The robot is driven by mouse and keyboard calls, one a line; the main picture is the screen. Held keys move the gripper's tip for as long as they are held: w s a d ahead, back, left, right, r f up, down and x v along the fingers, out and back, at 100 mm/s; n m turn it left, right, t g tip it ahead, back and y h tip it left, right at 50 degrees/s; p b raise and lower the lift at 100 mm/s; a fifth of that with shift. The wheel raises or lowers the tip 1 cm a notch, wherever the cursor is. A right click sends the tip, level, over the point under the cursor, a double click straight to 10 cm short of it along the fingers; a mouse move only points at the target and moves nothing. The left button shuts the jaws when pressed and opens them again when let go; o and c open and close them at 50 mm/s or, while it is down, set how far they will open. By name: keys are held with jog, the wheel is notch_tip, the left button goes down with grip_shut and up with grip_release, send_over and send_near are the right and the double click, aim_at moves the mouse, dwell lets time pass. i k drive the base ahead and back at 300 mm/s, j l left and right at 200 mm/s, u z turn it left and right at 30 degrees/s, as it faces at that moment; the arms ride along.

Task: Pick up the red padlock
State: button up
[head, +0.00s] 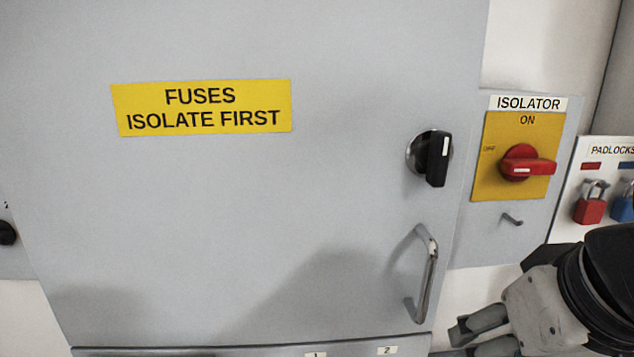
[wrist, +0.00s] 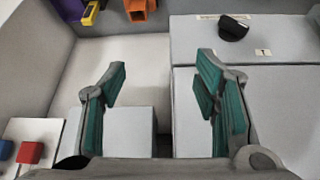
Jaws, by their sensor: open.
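The red padlock (head: 589,210) hangs by its metal shackle on a white board labelled PADLOCKS (head: 572,218) at the right edge of the head view. In the wrist view, a red block that looks like the same padlock (wrist: 30,152) is at the lower left. My gripper (head: 474,338) is at the bottom right of the head view, below and left of the padlock. In the wrist view my gripper (wrist: 162,68) has its two teal-padded fingers wide apart with nothing between them. The padlock is outside the fingers, apart from them.
A blue padlock (head: 622,208) hangs just right of the red one. The large grey fuse door (head: 250,210) has a protruding metal handle (head: 430,275).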

aim_at(589, 211)
jog(key=z, duration=0.8)
